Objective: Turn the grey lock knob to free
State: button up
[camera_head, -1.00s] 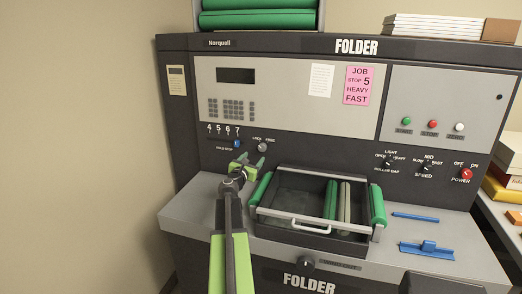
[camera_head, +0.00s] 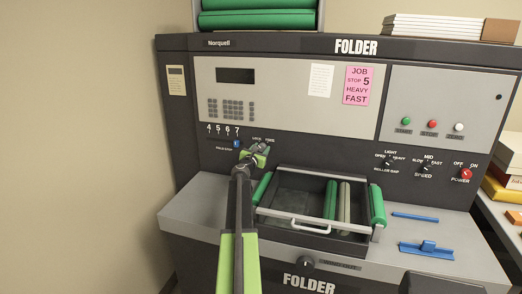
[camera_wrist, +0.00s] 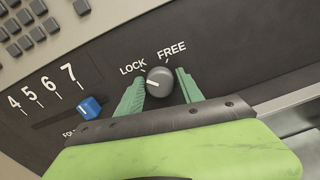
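The grey lock knob (camera_wrist: 161,79) sits on the dark panel below the printed words LOCK and FREE. Its white pointer mark is on the left side of the knob, on the LOCK side. My gripper (camera_wrist: 159,75) is open, with one green finger to the left of the knob and one to the right. A narrow gap seems to show between each finger and the knob. In the head view my gripper (camera_head: 259,149) is at the panel and largely covers the knob.
A blue slider (camera_wrist: 89,107) stands near the 7 of a 4-to-7 scale, left of the left finger. In the head view an open tray (camera_head: 310,226) with green rollers lies right of my arm. Blue tools (camera_head: 427,249) lie on the deck at right.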

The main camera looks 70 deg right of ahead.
grip_shut()
jog(key=shift+m, duration=0.3)
jog(key=m, duration=0.3)
jog(key=shift+m, duration=0.3)
jog(key=m, duration=0.4)
jog(key=shift+s+m+p, duration=0.1)
jog(key=shift+m+p, duration=0.2)
jog(key=m, duration=0.4)
jog(key=shift+s+f+m+t, duration=0.1)
jog(key=shift+m+t, duration=0.2)
jog(key=shift+m, duration=2)
